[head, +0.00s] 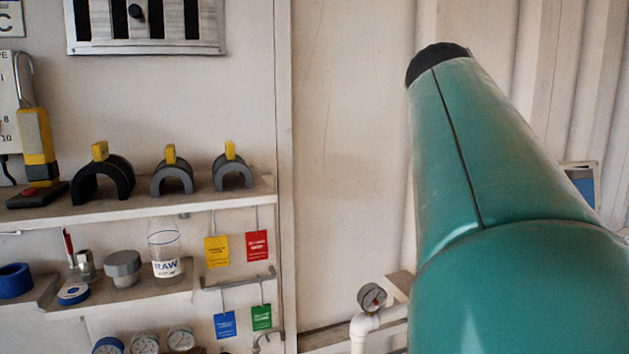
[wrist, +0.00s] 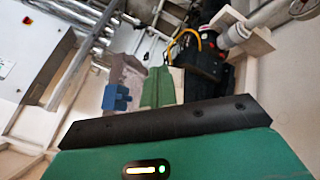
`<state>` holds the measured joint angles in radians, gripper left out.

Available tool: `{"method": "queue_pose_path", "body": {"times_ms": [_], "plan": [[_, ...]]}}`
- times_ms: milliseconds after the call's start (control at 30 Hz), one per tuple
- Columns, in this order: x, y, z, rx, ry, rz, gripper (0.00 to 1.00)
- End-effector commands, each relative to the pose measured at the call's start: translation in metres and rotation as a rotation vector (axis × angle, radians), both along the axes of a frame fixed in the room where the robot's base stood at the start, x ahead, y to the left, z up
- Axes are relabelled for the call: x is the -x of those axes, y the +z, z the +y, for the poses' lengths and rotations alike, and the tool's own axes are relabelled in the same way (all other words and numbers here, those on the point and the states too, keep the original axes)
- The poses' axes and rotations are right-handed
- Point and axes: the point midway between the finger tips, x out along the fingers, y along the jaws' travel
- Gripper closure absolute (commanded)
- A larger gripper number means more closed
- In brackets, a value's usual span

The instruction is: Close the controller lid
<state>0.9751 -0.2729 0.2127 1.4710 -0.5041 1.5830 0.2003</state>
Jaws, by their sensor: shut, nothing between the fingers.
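A pale grey box (wrist: 35,50) with a small red and yellow control on its face stands at the left of the wrist view. It may be the controller, but I cannot tell for sure. I cannot make out whether its lid is open or shut. My gripper (wrist: 165,121) fills the bottom of the wrist view as a green body with a dark bar and a lit indicator. It is shut and empty, apart from the grey box. In the head view my teal arm covers the right side, and neither the gripper nor a controller lid shows there.
A wall shelf (head: 230,196) at left in the head view holds several clamps. A jar (head: 164,250) and coloured tags (head: 217,252) are below. A gauge (head: 371,297) sits on a white pipe near my arm. Pipes and dark equipment (wrist: 200,70) lie beyond my gripper.

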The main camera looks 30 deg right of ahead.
Motion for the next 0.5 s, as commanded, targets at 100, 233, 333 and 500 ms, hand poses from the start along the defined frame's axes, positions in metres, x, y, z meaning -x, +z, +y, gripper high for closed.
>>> {"method": "queue_pose_path", "body": {"times_ms": [100, 233, 333, 500], "plan": [[0.004, -0.021, -0.014, -0.004, -0.001, 0.002, 1.00], [0.008, -0.041, -0.030, -0.004, -0.002, 0.002, 1.00], [0.021, -0.038, -0.041, -0.001, -0.002, -0.001, 1.00], [0.035, -0.035, -0.052, -0.001, 0.000, 0.000, 1.00]]}}
